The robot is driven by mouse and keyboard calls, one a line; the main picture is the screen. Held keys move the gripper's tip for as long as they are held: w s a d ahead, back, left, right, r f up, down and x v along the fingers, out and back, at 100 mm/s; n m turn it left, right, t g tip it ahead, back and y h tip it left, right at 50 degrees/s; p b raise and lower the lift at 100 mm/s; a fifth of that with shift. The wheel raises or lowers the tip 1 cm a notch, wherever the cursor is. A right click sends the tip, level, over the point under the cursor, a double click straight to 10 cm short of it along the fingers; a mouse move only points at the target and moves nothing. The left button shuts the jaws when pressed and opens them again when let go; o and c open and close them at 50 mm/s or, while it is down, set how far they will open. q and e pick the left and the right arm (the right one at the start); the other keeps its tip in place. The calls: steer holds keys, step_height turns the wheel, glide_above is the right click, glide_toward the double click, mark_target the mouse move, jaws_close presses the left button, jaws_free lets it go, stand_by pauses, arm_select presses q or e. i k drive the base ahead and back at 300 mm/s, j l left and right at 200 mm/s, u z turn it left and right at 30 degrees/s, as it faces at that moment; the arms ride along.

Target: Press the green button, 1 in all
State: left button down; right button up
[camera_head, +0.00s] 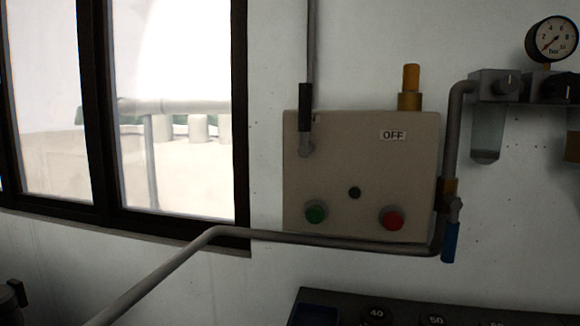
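The green button (316,214) is at the lower left of a beige control box (362,160) on the wall. A red button (391,219) is at the lower right of the same box, and a small dark round part (354,193) sits between them. A label at the box's upper right reads OFF (393,135). Neither of my grippers shows in the head view.
A grey pipe (300,239) runs just below the buttons, then down to the lower left. A blue valve handle (450,242) and a pressure gauge (552,39) are at the right. A dark panel (400,312) with numbered round parts is below; a window is at the left.

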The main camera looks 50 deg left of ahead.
mark_target(314, 214)
steer(key=u, duration=1.2)
